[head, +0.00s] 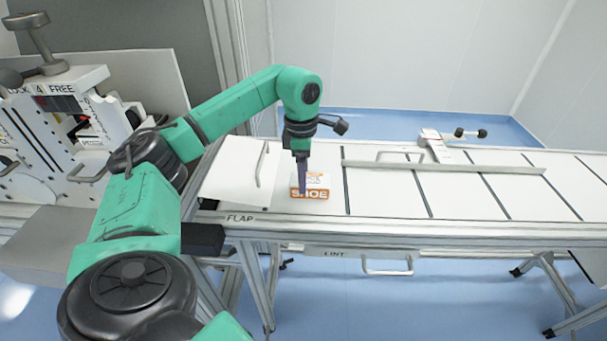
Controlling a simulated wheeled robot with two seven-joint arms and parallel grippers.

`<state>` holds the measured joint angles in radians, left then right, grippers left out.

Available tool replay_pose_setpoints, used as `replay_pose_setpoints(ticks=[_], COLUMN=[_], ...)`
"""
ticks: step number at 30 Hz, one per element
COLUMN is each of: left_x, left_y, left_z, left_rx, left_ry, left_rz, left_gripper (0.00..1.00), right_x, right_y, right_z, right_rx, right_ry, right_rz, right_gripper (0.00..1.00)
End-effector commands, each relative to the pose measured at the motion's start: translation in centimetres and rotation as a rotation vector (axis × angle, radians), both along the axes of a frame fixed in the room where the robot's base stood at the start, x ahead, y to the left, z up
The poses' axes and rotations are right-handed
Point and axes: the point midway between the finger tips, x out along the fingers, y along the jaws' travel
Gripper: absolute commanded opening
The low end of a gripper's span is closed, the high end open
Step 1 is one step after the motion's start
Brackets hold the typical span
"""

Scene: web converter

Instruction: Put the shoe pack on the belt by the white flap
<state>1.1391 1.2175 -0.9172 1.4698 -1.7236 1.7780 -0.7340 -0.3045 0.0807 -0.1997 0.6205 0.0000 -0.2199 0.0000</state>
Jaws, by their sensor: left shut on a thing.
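The shoe pack (318,192), a small orange and white box lettered SHOE, is at the left end of the white belt (385,199). My left gripper (302,190) reaches down from above and is shut on the pack, its fingers covering part of the pack's left side. The pack looks upright and at belt level; I cannot tell if it touches the belt. The white flap (232,181), with a metal handle, is just left of the pack, above the FLAP label. My right gripper is not in view.
A metal guide bar (455,168) with a clamp (433,143) crosses the belt to the right. A machine panel (50,135) with knobs stands at the left. A LINT drawer handle (387,270) sticks out below the belt. The belt's right part is clear.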

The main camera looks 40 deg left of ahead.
Motion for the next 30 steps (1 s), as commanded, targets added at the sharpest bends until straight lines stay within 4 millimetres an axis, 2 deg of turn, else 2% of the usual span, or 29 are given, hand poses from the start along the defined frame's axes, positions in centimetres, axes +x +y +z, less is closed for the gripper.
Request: replay_pose_setpoints(ticks=[9, 10, 12, 18, 22, 26, 30], left_x=[0.0, 0.0, 0.0, 0.0, 0.1, 0.1, 0.0], left_y=[0.0, 0.0, 0.0, 0.0, 0.0, 0.1, 0.1], left_z=[-0.4, -0.4, -0.3, -0.3, 0.8, 3.9, 8.2], left_rx=[-0.001, -0.001, -0.001, -0.001, -0.001, -0.002, -0.002], left_ry=[-0.001, -0.001, -0.001, -0.001, -0.005, -0.007, -0.007], left_rz=[0.000, 0.000, 0.000, 0.001, 0.000, 0.001, 0.000], left_gripper=[0.08, 0.79, 1.00, 1.00, 1.00, 1.00, 1.00], right_x=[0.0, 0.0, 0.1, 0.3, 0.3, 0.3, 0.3], right_y=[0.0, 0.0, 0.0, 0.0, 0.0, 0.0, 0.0], right_z=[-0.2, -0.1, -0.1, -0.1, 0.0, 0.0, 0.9], right_rx=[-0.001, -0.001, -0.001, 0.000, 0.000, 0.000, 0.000], right_ry=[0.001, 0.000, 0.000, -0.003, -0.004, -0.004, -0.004], right_rz=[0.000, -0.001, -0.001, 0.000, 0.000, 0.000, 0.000], right_gripper=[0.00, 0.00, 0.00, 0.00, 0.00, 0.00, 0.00])
